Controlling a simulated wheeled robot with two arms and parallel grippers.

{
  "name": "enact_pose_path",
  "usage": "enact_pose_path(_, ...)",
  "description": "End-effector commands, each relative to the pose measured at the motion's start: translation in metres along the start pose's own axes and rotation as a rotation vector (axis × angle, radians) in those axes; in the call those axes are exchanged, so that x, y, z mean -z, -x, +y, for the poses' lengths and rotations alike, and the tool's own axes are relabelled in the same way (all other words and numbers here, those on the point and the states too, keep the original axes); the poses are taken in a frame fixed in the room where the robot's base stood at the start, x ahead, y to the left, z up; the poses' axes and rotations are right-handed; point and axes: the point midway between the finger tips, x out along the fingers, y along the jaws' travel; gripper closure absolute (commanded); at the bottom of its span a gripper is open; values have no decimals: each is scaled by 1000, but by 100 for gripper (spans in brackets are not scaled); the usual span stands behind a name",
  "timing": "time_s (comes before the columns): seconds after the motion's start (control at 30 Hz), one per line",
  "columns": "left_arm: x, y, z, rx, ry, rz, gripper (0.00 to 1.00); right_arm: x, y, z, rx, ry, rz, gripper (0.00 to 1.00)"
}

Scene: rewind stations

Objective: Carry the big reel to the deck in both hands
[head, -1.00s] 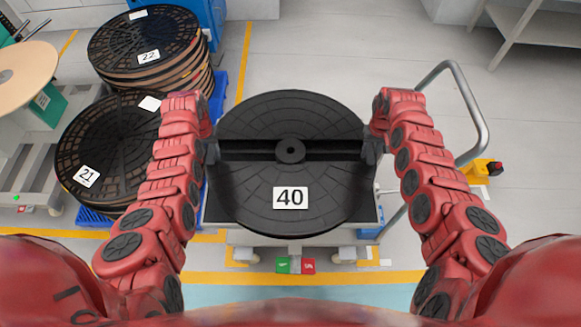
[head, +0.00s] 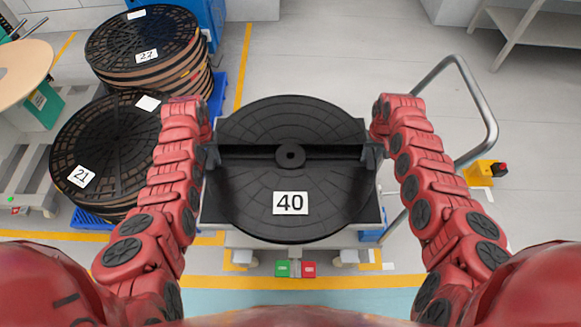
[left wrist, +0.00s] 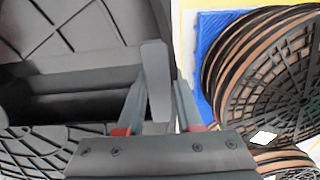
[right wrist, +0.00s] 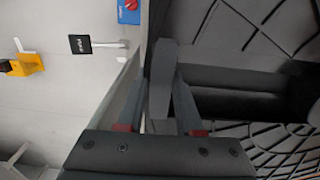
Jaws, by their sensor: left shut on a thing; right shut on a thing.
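The big black reel (head: 291,222), with a white label reading 40, lies flat between my arms. A dark bar with a round hub crosses its middle. My left gripper (head: 212,156) is shut on a grey tab at the reel's left side; the tab shows between its fingers in the left wrist view (left wrist: 158,90). My right gripper (head: 368,156) is shut on the matching right tab, seen in the right wrist view (right wrist: 160,90). The grey deck (head: 373,212) of a cart-like stand lies beneath the reel, mostly hidden. I cannot tell whether they touch.
Stacked reels marked 22 (head: 146,55) and 21 (head: 82,176) stand on a blue pallet (head: 86,217) at left. A metal rail (head: 490,128) and a yellow box with a dark red top (head: 486,174) are at right. Green and red buttons (head: 296,269) face me.

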Motion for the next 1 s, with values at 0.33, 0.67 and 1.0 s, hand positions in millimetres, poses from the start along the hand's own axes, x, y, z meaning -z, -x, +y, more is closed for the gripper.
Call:
enact_pose_path(0.33,0,-7,-2,2,2,1,35,0,-7,1,-2,-1,1,35)
enact_pose_path(0.67,1,-4,0,1,0,2,35,0,-8,0,-1,0,0,35)
enact_pose_path(1.0,3,50,-1,3,0,10,35,0,-8,0,0,0,0,35)
